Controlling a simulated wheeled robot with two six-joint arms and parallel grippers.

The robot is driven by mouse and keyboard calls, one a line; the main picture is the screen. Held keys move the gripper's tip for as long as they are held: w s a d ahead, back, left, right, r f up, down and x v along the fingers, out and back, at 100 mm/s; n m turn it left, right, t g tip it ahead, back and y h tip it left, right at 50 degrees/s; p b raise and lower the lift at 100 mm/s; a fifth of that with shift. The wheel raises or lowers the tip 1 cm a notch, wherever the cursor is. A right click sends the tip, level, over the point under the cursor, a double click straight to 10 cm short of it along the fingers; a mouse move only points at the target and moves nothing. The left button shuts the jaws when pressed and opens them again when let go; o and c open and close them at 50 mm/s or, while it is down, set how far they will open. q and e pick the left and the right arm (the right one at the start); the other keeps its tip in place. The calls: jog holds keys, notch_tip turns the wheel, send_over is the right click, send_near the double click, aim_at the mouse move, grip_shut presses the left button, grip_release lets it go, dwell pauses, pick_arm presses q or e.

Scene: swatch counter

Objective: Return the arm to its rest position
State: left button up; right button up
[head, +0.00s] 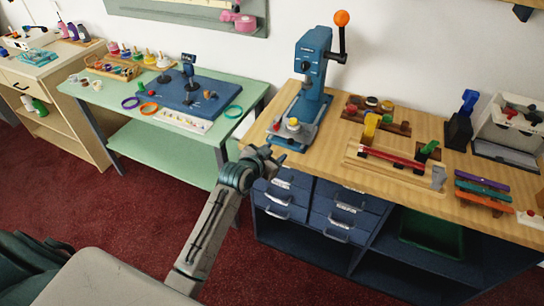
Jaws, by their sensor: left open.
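My left arm reaches up from the bottom of the head view. Its gripper (274,155) is open, with nothing seen between the fingers. It shows in front of the left front corner of the wooden workbench (262,134), near the gap beside the green table (228,133). Whether it touches the bench edge cannot be told. My right gripper is not in view.
A blue press (311,75) with an orange-knobbed lever stands on the bench behind the gripper. Blue drawers (335,212) are below the bench top. The green table holds a blue board (196,97) and coloured rings. Open red carpet (110,215) lies in front.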

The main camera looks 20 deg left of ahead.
pick_arm(q)
jog(key=shift+s+a+r, duration=0.1)
jog(key=shift+s+r, duration=0.05)
jog(key=shift+s, duration=0.3)
jog(key=s+a+f+n+g+y, duration=0.15)
jog(key=s+f, duration=0.45)
jog(key=f, duration=0.7)
jog(key=s+a+f+g+b, duration=0.1)
jog(key=s+f+g, duration=0.3)
jog(key=f, duration=0.8)
jog(key=s+a+f+n+g+y, duration=0.1)
jog(key=s+a+f, duration=0.1)
jog(key=s+f, duration=0.8)
jog(key=s+f+g, duration=0.2)
jog(key=s+f, duration=0.5)
jog(key=s, duration=0.4)
jog(key=s+a+f+n+g, duration=0.1)
jog(key=s+f, duration=0.7)
jog(key=s, duration=0.4)
jog(key=s+a+f+g+b, duration=0.1)
jog(key=s+f+g, duration=0.1)
jog(key=s+f, duration=0.6)
jog(key=s, duration=0.4)
jog(key=shift+s+g, duration=0.15)
jog(key=shift+g, duration=0.2)
